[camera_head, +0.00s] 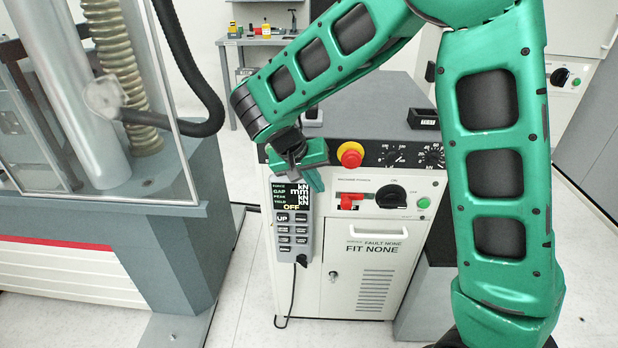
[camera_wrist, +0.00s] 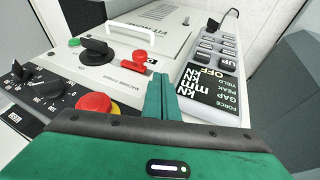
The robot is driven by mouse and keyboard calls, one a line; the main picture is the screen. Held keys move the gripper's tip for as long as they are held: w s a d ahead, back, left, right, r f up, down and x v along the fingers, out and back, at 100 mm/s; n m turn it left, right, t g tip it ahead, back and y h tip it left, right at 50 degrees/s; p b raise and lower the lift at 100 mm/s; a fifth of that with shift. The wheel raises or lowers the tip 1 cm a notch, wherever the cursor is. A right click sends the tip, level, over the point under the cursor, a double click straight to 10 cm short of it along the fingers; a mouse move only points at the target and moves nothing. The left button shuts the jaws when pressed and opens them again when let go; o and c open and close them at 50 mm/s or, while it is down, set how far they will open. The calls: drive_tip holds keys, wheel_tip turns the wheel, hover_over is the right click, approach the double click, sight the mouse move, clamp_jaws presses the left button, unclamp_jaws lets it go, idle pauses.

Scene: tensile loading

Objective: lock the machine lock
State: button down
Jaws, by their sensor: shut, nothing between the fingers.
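A red lock piece (camera_head: 350,198) sits on the white front panel of the control cabinet, left of a black rotary knob (camera_head: 391,195). In the wrist view the red piece (camera_wrist: 138,60) lies just beyond and slightly left of my fingertips, with the black knob (camera_wrist: 97,50) further left. My gripper (camera_head: 316,182) is shut and empty, in front of the panel, left of the red piece and above the handheld pendant. In the wrist view its green fingers (camera_wrist: 161,82) are together. A gap seems to separate them from the red piece; contact is not visible.
A grey pendant (camera_head: 292,222) with a screen reading OFF hangs close beside my fingers. A red emergency stop (camera_head: 350,154) on a yellow base sits above the lock piece. A green button (camera_head: 423,203) is right of the knob. The testing machine (camera_head: 170,215) stands left.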

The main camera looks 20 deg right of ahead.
sight(335, 196)
drive_tip(key=d+f, duration=0.5)
drive_tip(key=shift+d+f, duration=0.1)
drive_tip(key=shift+f, duration=0.1)
idle(0.4)
